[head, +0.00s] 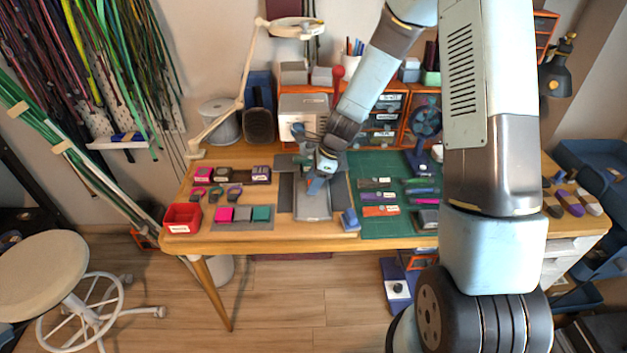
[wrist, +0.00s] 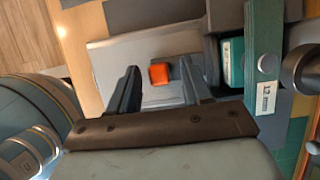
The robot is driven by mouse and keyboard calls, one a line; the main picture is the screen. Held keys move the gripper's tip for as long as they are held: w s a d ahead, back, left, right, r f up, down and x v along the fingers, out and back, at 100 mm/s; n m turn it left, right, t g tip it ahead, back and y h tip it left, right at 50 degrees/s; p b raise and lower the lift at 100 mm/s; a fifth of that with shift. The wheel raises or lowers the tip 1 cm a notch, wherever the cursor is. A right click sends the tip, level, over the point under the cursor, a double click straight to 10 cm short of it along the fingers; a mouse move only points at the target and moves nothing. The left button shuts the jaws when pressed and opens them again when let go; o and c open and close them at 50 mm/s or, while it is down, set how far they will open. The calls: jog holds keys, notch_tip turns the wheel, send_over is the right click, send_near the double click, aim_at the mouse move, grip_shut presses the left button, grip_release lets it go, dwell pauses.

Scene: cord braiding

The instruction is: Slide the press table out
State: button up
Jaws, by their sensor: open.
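The press table (head: 313,207) looks like a light grey plate between darker side strips on the wooden workbench, below my arm's end in the head view. In the wrist view its pale surface (wrist: 108,72) lies under the fingers. A small orange block (wrist: 158,74) shows on or just above that surface, between the fingers. My gripper (wrist: 159,66) is open, with a finger on either side of the orange block; I see gaps on both sides and no clear contact. In the head view my gripper (head: 317,184) is over the plate's back part and hides some of it.
A green cutting mat (head: 372,224) with tools lies to the right. Coloured blocks on a grey mat (head: 243,226) and a red bin (head: 183,218) stand left.

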grip_shut()
dwell(0.3)
jog(key=shift+s, duration=0.1)
